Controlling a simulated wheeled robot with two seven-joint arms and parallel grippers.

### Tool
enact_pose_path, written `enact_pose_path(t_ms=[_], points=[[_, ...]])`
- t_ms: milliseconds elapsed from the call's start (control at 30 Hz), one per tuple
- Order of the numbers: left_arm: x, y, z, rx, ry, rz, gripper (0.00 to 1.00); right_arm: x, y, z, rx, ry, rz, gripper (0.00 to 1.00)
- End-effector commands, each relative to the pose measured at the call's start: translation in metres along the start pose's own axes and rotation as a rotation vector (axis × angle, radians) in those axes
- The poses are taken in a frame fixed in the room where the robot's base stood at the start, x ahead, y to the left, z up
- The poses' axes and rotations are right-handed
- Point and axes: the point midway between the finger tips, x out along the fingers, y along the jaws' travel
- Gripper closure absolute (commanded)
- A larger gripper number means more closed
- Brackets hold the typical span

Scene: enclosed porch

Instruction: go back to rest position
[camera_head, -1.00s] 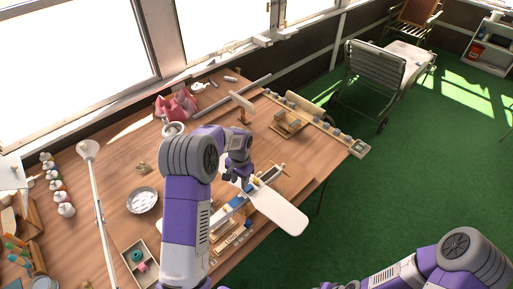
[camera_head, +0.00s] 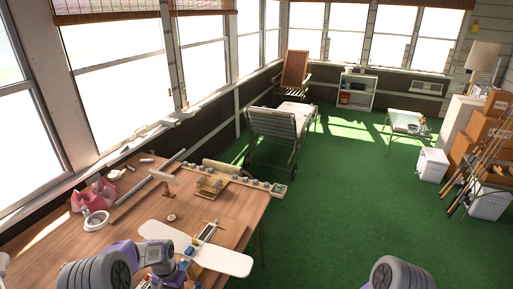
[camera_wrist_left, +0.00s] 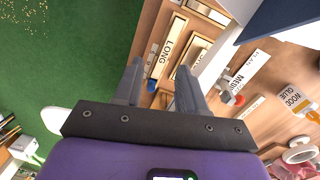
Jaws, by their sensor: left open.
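My left arm comes in at the bottom left of the head view, bent over the wooden workbench (camera_head: 235,212). In the left wrist view my left gripper (camera_wrist_left: 160,78) is open, its two dark fingers apart with nothing between them. It hangs above a wooden tray (camera_wrist_left: 150,30) with compartments, one labelled LONG. A white model-plane wing (camera_head: 222,261) lies on the bench just right of my left wrist in the head view. Only a grey and purple link of my right arm shows at the bottom right; the right gripper is out of view.
A magnifier (camera_head: 95,220), a pink object (camera_head: 92,194) and a small wooden frame (camera_head: 210,186) stand on the bench. A lounge chair (camera_head: 272,135) stands beyond it. The green floor (camera_head: 340,200) to the right is clear. Boxes (camera_head: 490,135) stand far right.

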Motion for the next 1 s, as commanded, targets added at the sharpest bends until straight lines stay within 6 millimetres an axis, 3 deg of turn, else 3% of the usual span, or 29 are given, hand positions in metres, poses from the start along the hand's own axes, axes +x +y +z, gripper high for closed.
enact_pose_path(t_ms=[33,267,367,533,733,1000], points=[[0.019,0.01,0.004,-0.005,0.001,0.02,0.59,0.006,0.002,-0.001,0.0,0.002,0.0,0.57],[0.092,0.059,0.028,-0.064,0.036,0.116,0.59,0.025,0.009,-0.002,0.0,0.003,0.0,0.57],[0.133,0.091,0.049,-0.115,0.05,0.173,0.59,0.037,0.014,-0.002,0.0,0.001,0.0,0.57],[0.197,0.154,0.105,-0.251,0.072,0.271,0.59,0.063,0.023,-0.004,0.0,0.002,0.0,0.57],[0.223,0.195,0.155,-0.38,0.086,0.318,0.59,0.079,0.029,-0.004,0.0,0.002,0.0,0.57],[0.225,0.204,0.168,-0.421,0.095,0.325,0.59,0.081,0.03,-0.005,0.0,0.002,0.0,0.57]])
